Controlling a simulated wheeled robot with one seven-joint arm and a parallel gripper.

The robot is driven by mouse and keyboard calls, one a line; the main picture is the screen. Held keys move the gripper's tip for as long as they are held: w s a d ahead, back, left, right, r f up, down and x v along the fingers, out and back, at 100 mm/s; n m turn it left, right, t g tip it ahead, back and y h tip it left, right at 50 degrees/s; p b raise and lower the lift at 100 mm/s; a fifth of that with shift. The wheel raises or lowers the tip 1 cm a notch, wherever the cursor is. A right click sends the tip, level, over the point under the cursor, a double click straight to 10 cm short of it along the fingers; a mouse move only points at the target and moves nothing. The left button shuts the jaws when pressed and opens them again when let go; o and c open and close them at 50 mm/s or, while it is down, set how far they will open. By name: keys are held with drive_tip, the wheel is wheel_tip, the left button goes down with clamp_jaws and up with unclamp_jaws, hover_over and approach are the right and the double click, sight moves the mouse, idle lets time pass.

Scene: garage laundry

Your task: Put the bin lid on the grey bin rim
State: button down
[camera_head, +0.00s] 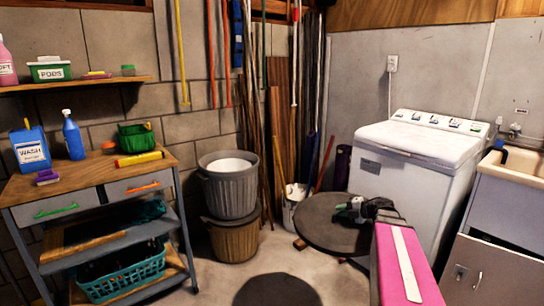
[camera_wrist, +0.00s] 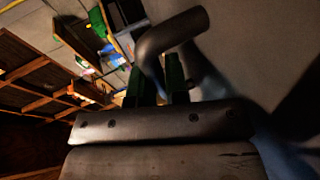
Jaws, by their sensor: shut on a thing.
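The bin lid (camera_head: 322,222) is a dark round disc, held roughly level in the air to the right of the bin. My gripper (camera_head: 354,208) is shut on the lid's handle at its top. In the wrist view the curved dark handle (camera_wrist: 170,38) sits between the fingers (camera_wrist: 158,88), and the lid's grey face (camera_wrist: 245,50) fills the right. The grey bin (camera_head: 230,195) stands left of the lid, apart from it. Its rim (camera_head: 228,173) is uncovered, with white contents inside. The bin stands on a brown basket or bin (camera_head: 233,239).
A wooden-topped cart (camera_head: 92,181) with bottles and a teal basket (camera_head: 125,273) stands left. Long poles and boards (camera_head: 280,110) lean behind the bin. A white washer (camera_head: 415,160) and a sink cabinet (camera_head: 500,215) stand right. A white bucket (camera_head: 291,212) is partly hidden behind the lid.

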drive_tip(key=s+a+r, duration=0.1)
drive_tip(key=s+r, duration=0.2)
drive_tip(key=s+a+r, duration=0.1)
drive_tip(key=s+r, duration=0.1)
drive_tip(key=shift+s+a+r, duration=0.15)
drive_tip(key=shift+a+r, duration=0.05)
drive_tip(key=shift+a, duration=0.5)
drive_tip(key=a, duration=0.6)
drive_tip(key=shift+a, duration=0.1)
drive_tip(key=shift+a, duration=0.15)
